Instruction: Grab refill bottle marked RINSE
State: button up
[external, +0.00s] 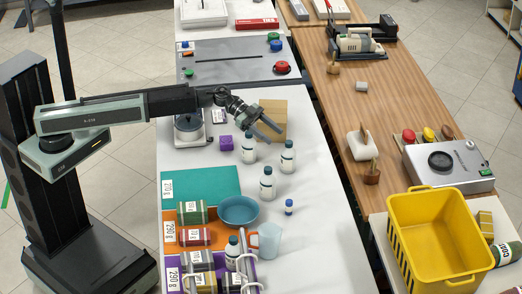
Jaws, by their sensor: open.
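Several similar white bottles with dark labels and dark caps stand upright on the white table: a left bottle (248,151), a right bottle (287,158) and a nearer bottle (267,184). Another similar bottle (232,250) stands at the front among the cans. The label text is too small to read, so I cannot tell which is marked RINSE. My gripper (272,134) is open and empty, with its fingers apart. It hangs above the table, near the left and right bottles, in front of a tan box (273,118).
A blue bowl (239,210), a clear jug (269,240), a small blue-capped vial (289,207) and cans on coloured mats crowd the front. A yellow crate (438,278) stands right. The white table's right side is clear.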

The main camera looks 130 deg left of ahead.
aim_at(291, 145)
jog(key=shift+g+h, duration=0.4)
jog(key=shift+h, duration=0.3)
jog(key=shift+w+a+f+b, duration=0.45)
jog(key=shift+w+a+f, duration=0.4)
jog(key=shift+a+f, duration=0.15)
jog(key=shift+w+a+f+b, duration=0.45)
jog(key=shift+w+a+f, duration=0.4)
jog(key=shift+a+f, duration=0.15)
jog(key=b+x, duration=0.1)
jog(key=x, duration=0.4)
jog(key=shift+w+a+r+b, duration=0.15)
jog(key=shift+b, duration=0.2)
grip_shut()
